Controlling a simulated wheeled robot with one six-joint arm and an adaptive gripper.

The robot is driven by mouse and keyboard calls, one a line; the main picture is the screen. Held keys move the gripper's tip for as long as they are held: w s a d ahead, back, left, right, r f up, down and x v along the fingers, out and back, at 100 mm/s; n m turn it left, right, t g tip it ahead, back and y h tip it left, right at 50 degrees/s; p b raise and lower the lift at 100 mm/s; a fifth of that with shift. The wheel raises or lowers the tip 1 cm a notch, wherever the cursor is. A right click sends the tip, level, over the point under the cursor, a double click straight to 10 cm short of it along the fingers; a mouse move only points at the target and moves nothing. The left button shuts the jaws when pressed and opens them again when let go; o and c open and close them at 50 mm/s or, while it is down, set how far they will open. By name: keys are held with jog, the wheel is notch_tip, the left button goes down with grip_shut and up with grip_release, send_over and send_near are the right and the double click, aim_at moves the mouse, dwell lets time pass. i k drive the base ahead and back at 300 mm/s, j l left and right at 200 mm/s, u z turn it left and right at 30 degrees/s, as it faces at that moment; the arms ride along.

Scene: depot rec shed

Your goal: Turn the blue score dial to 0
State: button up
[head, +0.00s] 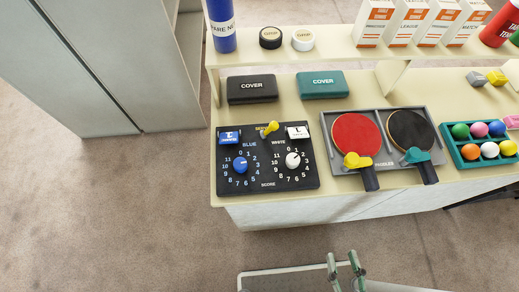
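The blue score dial (240,165) is a round blue knob on the left half of a black scoreboard (268,185). A ring of white numbers surrounds it, with 0 at the top. A small pale mark on the knob seems to point to the right, away from 0; the exact number is too small to read. My gripper (345,266) is at the bottom of the head view, in front of the bench and well apart from the dial. Its two slim fingers stand apart with nothing seen between them.
A white dial (292,160) sits right of the blue one, and a yellow knob (270,128) stands above. Two bats (356,135) lie on a grey tray (345,183) to the right. Black (252,95) and teal cover cases lie behind. Open floor lies in front.

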aim_at(240, 165)
jog(key=k, duration=0.5)
jog(key=k+u, duration=0.1)
jog(key=u, duration=1.5)
